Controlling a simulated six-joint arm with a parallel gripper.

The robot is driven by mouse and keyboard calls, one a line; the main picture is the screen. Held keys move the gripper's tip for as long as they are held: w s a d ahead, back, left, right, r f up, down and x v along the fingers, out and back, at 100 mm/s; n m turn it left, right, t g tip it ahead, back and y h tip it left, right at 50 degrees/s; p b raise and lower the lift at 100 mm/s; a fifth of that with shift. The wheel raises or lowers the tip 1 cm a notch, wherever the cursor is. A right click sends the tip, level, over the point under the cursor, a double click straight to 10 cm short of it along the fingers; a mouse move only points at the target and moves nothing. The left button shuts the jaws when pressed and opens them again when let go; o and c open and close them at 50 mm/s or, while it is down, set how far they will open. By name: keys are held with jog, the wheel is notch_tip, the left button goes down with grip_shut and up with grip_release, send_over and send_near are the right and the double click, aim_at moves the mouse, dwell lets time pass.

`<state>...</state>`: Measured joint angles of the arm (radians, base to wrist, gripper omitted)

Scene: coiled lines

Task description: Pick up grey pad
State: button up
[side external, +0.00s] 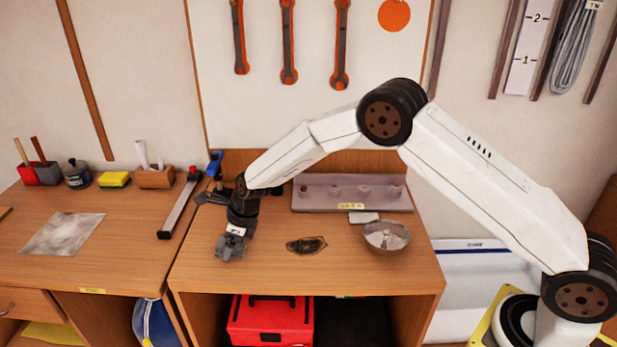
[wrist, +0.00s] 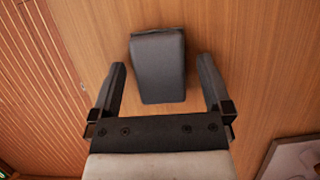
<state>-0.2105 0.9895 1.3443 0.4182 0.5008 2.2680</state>
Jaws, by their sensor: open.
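The grey pad (wrist: 158,68) is a dark grey block with rounded edges. In the wrist view it lies on the wooden bench top, between and slightly beyond the two fingers. My gripper (wrist: 162,66) is open, with one finger on each side of the pad and a visible gap on both sides. In the side view my gripper (side external: 230,248) points down low over the left front of the middle bench. There I cannot clearly separate the pad from the fingers.
A dark object on a clear flat piece (side external: 306,245) and a metal bowl (side external: 387,236) lie to the right. A small pale block (side external: 363,217) and a holder with pegs (side external: 350,205) stand behind. A long metal bar (side external: 178,208) lies on the left bench.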

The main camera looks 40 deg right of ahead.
aim_at(225, 242)
jog(key=c, duration=1.2)
jog(key=shift+r, duration=0.15)
jog(key=shift+r, duration=0.45)
notch_tip(225, 242, up, 2)
jog(key=shift+s+d+r, duration=0.55)
jog(key=shift+s+r, duration=1.1)
jog(key=shift+s, duration=0.6)
jog(key=shift+s+d+r, duration=0.5)
jog(key=shift+s+r, duration=1.1)
jog(key=shift+s, duration=0.7)
jog(key=shift+s+d+r, duration=0.55)
jog(key=shift+s+r, duration=1.1)
jog(key=shift+s, duration=0.6)
